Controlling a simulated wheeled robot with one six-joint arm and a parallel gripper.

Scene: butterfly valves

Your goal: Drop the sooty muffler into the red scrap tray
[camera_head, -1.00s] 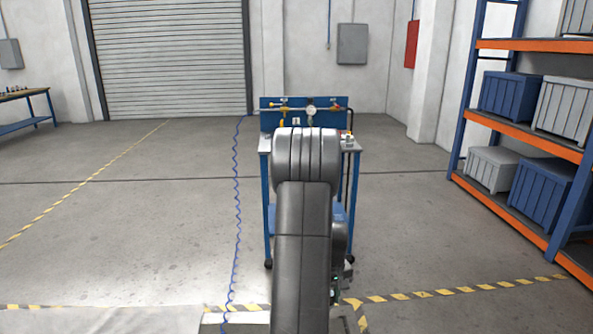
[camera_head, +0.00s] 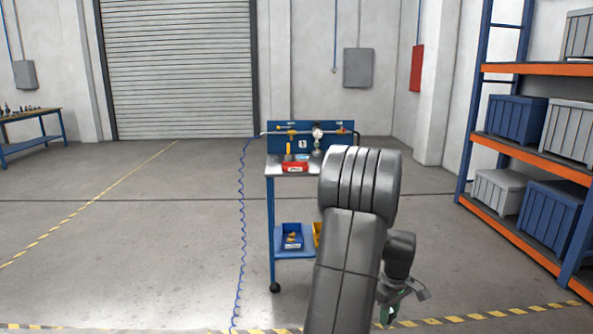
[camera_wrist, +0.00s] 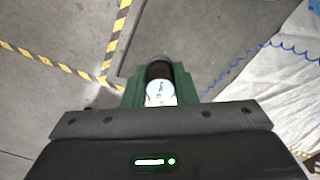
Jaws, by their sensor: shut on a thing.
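The sooty muffler (camera_wrist: 159,92) is a short cylinder, dark at one end and whitish at the other, seen in the wrist view. My gripper (camera_wrist: 160,82) has its green fingers shut on it, one on each side. In the head view my gripper (camera_head: 386,313) is low, right of my arm and nearer than the bench; the muffler cannot be made out there. The red scrap tray (camera_head: 295,167) sits on top of the blue workbench (camera_head: 270,215), left of my arm. My gripper is well apart from it.
A valve pipe with a gauge (camera_head: 318,131) runs along the bench's back panel. A blue bin (camera_head: 292,237) and a partly hidden yellow bin (camera_head: 316,234) stand on the lower shelf. Open floor lies left; shelving (camera_head: 520,150) stands right.

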